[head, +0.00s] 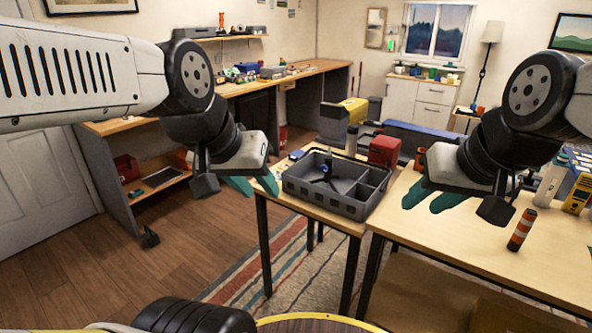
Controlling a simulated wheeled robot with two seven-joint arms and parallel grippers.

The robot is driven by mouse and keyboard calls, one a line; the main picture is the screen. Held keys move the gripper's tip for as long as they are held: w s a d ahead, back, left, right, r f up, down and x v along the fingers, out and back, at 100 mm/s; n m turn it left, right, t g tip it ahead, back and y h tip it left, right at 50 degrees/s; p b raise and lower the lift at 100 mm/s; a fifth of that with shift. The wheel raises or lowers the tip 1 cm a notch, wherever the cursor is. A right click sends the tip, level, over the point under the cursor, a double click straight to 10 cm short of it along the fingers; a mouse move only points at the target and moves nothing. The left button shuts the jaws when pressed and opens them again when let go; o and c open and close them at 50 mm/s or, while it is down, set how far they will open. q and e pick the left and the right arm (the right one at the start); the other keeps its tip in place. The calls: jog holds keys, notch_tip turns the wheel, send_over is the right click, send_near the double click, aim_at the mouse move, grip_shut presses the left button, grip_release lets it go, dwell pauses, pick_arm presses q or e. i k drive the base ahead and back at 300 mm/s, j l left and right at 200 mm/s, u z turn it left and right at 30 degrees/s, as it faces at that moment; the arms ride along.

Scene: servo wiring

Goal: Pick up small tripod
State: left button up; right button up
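A small dark object with a blue part (325,171), which looks like the small tripod, stands in the large left compartment of a grey divided tray (336,207). The tray sits on a light wooden table. My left gripper (254,185) has teal fingers spread apart and empty, just left of the tray and apart from the tripod. My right gripper (432,198) also has its teal fingers apart and empty, to the right of the tray above the right-hand table.
An orange and black cylinder (521,230) stands on the right table (470,245). A red box (384,150) and a yellow-topped device (344,118) stand behind the tray. More boxes crowd the far right. A workbench (310,70) runs along the back. The right table's front is mostly clear.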

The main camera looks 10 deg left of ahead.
aim_at(327, 178)
jog(key=i+j+u, duration=0.1)
jog(key=i, duration=0.3)
jog(key=i+j, duration=0.25)
jog(key=i+j+u, duration=0.15)
jog(key=i, duration=0.35)
